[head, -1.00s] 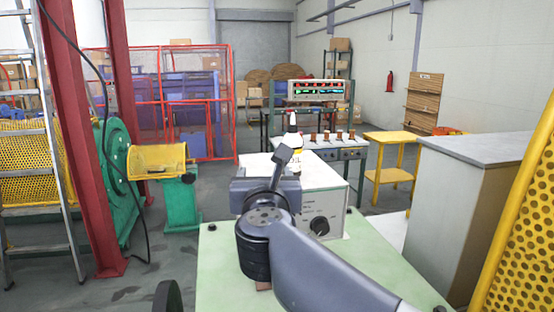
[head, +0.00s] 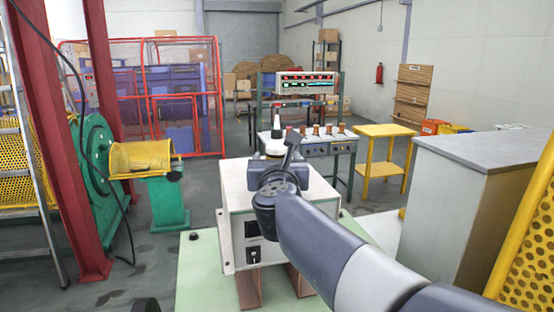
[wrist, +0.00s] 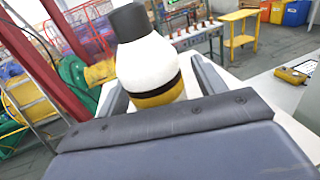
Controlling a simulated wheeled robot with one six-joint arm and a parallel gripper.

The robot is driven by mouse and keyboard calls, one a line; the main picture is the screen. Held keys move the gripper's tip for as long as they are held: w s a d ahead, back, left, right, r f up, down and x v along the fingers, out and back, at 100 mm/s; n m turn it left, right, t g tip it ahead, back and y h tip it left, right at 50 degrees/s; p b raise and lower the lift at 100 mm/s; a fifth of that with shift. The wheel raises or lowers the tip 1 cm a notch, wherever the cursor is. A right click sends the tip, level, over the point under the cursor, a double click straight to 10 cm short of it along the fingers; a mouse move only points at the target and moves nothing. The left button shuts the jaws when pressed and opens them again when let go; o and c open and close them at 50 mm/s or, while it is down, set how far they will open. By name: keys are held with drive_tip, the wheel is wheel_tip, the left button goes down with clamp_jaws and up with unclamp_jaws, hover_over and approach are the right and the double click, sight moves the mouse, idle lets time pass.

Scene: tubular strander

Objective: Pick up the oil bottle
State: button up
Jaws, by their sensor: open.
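The oil bottle (head: 274,147) is white with a dark tip and stands upright on a white box-shaped instrument (head: 238,197). In the wrist view the bottle (wrist: 148,65) looks large, with a dark cap and a black band above a yellow lower part. My gripper (head: 279,168) is in front of the bottle in the head view and hides its lower part. In the wrist view my gripper (wrist: 162,88) is open, with a finger on each side of the bottle. I cannot tell whether either finger touches it. The bottle's base is hidden.
The instrument stands on a pale green surface (head: 205,275). A grey cabinet (head: 460,200) and yellow perforated guard (head: 528,245) are at right. A bench with several spools (head: 329,147) and a yellow table (head: 384,131) lie behind. Green machinery (head: 168,200) stands left, beyond open floor.

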sight(277, 144)
drive_tip(key=c, duration=1.2)
drive_tip(key=shift+o, duration=0.2)
drive_tip(key=shift+r, duration=0.1)
drive_tip(key=shift+r, duration=0.45)
wheel_tip(277, 144, up, 2)
drive_tip(key=shift+r+p, duration=0.2)
drive_tip(key=shift+p, duration=0.5)
drive_tip(key=s+b, duration=0.2)
drive_tip(key=s, duration=1.6)
drive_tip(key=shift+a+b, duration=0.35)
